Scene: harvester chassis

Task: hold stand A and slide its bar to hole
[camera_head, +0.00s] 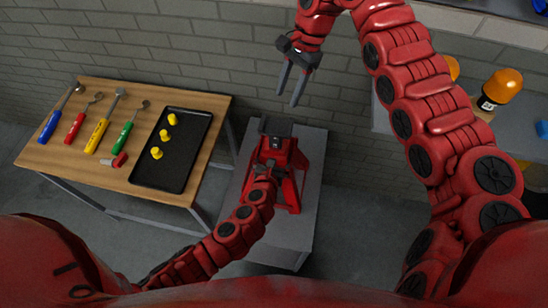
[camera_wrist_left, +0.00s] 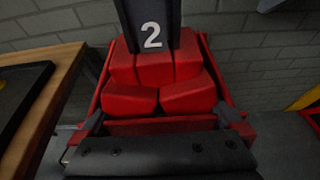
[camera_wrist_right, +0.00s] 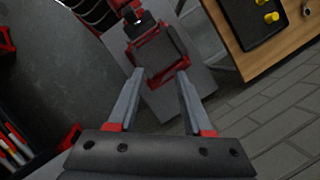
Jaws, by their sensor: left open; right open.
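A red stand (camera_head: 288,190) with a dark top plate (camera_head: 277,127) is on a grey pedestal. In the left wrist view, its red body (camera_wrist_left: 158,70) carries a dark upright bar (camera_wrist_left: 152,22) marked with a white 2. My left gripper (camera_wrist_left: 160,115) is open, its fingers spread on either side of the lower red body; contact cannot be told. In the head view, my left wrist covers part of the stand. My right gripper (camera_head: 290,98) is open and empty, above and apart from the stand. The stand's top (camera_wrist_right: 160,52) shows beyond its fingers in the right wrist view.
A brick wall (camera_head: 200,50) stands behind the pedestal (camera_head: 313,170).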

